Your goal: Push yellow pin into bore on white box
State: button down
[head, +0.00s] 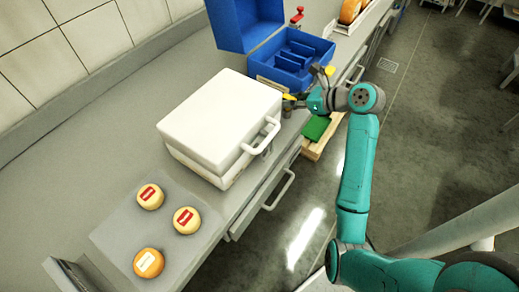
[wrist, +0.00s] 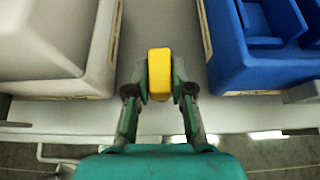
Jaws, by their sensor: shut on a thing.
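The white box (head: 215,115) stands on the counter with its lid down and a handle on its right side. It also shows at the left of the wrist view (wrist: 45,45). My gripper (wrist: 160,88) is shut on the yellow pin (wrist: 160,60), one finger on each side of it. In the head view my gripper (head: 292,104) is just right of the white box, with the yellow pin (head: 289,97) at its tips. In the wrist view the pin is apart from the white box, over the gap beside it. I cannot make out the bore in either view.
An open blue case (head: 290,80) stands beyond the white box, and also at the right of the wrist view (wrist: 232,60). Several cheese wheels (head: 150,196) lie on a grey board at the near end. A green item (head: 316,127) lies below the counter edge.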

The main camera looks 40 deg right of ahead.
jog(key=shift+r, duration=1.25)
jog(key=shift+r, duration=0.3)
jog(key=shift+r, duration=0.9)
jog(key=shift+r, duration=1.35)
